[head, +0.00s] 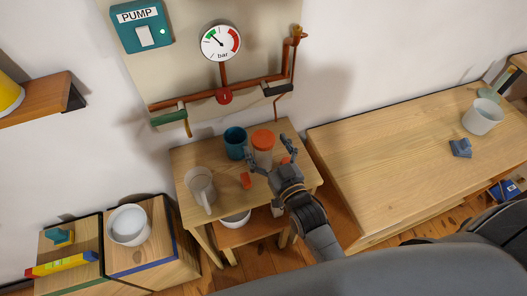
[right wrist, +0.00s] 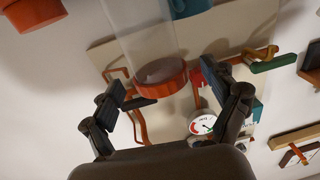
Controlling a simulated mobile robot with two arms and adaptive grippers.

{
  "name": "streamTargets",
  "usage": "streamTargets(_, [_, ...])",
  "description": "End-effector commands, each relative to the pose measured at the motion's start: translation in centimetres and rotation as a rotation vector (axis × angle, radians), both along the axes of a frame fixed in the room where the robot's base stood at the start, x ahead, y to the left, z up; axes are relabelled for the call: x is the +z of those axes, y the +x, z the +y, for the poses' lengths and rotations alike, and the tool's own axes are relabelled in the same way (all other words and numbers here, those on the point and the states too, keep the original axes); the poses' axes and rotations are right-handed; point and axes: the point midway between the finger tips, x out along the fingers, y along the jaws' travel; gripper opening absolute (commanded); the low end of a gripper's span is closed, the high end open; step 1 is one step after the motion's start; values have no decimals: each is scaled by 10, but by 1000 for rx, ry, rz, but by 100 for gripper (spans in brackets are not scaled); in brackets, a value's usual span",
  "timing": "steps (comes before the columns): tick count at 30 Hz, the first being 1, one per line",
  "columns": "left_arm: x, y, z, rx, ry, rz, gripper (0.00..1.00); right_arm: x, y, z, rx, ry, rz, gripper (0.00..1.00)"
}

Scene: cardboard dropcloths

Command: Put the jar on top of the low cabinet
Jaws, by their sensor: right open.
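The jar has a clear body and an orange lid (head: 263,140); it stands on a small wooden table (head: 183,158) against the wall. My right gripper (head: 270,160) is open at the jar, with a finger on either side. In the right wrist view the jar's lid (right wrist: 161,78) shows between the spread fingers, with a gap on each side. The long, low wooden unit (head: 400,170) at the right looks like the low cabinet. My left gripper is not in view.
Close to the jar are a teal cup (head: 235,143), a white mug (head: 200,187) and a small red thing (head: 245,180). The right unit holds a translucent tub (head: 482,117) and a blue block (head: 460,148); its near left top is clear. Pipes (head: 225,95) run above the table.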

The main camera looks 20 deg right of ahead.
Motion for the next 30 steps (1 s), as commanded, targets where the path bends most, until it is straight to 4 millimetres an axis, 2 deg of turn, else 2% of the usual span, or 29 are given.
streamTargets(4, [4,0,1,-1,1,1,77,1,16,2,0,0,0,86])
streamTargets(12, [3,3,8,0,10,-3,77,0,19,2,0,0,0,86])
streamTargets(14, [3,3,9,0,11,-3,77,0,19,2,0,0,0,76])
streamTargets(24, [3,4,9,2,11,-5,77,0,19,2,0,0,0,7])
streamTargets(25, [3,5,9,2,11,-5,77,0,19,2,0,0,0,3])
streamTargets(30, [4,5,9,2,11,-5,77,0,19,2,0,0,-1,0])
